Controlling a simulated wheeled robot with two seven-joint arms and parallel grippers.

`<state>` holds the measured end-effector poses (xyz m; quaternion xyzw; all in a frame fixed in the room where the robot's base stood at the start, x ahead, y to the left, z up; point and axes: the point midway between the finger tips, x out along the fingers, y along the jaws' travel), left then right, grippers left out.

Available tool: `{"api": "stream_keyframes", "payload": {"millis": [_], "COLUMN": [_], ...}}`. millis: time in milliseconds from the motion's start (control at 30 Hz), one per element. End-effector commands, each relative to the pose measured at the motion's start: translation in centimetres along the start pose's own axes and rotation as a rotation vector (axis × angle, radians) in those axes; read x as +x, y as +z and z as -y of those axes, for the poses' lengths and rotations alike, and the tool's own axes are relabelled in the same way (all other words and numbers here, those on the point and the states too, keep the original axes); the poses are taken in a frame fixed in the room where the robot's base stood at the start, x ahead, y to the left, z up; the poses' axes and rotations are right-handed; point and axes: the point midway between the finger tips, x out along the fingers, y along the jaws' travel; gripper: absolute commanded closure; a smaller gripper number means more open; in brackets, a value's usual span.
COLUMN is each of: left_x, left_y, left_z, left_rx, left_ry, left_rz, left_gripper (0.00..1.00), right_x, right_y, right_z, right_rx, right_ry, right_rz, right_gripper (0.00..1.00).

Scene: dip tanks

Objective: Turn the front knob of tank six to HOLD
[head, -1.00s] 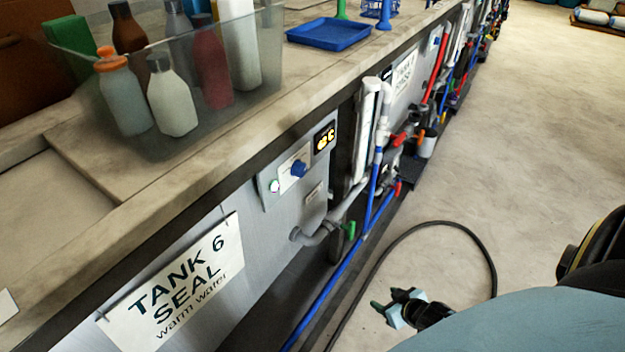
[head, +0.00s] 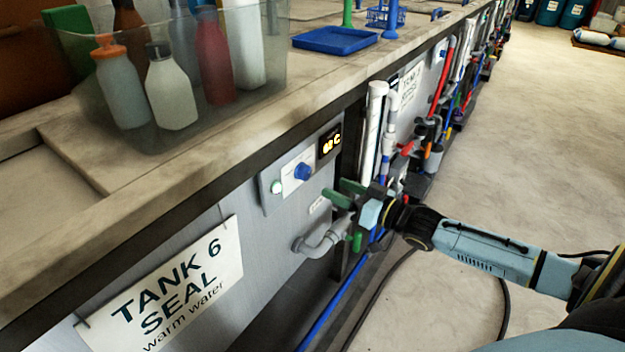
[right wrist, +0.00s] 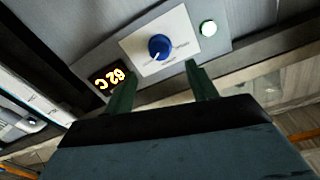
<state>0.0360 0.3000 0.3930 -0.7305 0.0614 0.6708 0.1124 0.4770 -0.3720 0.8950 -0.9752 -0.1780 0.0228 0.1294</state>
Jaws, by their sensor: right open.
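The blue front knob (head: 302,171) sits on a white plate on the grey control panel of tank six, above the "TANK 6 SEAL warm water" sign (head: 172,290). In the right wrist view the knob (right wrist: 159,46) has a pale pointer mark; its dial lettering is too small to read. My right gripper (head: 335,192) is open and empty, just right of and below the knob, its green fingers pointing toward the panel. In the right wrist view the knob lies beyond the gap between the fingertips (right wrist: 160,80), not touched. My left gripper is not in view.
A lit display (right wrist: 109,80) and a pale green button (head: 276,187) flank the knob. Grey pipe (head: 322,243) and blue hose lie below. A clear bin (head: 277,70) of bottles and a blue tray (head: 336,40) stand on the counter. The floor at right is open.

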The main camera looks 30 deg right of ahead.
Motion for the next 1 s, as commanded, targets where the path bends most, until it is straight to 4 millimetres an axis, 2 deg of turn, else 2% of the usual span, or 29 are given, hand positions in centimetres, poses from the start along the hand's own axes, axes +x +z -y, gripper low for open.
{"api": "stream_keyframes", "payload": {"millis": [333,400,500,700,1000], "left_x": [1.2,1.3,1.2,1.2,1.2], "left_y": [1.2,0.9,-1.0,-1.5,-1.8], "left_z": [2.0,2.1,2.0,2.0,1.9], "left_rx": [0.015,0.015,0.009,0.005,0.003], "left_ry": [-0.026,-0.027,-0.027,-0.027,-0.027], "left_rz": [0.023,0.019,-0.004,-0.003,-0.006], "left_gripper": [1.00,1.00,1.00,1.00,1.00], "right_x": [5.2,6.1,7.1,8.2,8.4], "right_y": [0.0,0.0,0.1,0.1,0.1], "right_z": [-0.1,0.0,-0.1,0.0,0.0], "right_rx": [-0.002,-0.002,-0.002,-0.002,-0.002], "right_ry": [0.001,0.001,0.001,0.001,0.002], "right_rz": [-0.003,-0.001,-0.001,0.000,0.002], "right_gripper": [0.43,0.43,0.43,0.43,0.43]}}
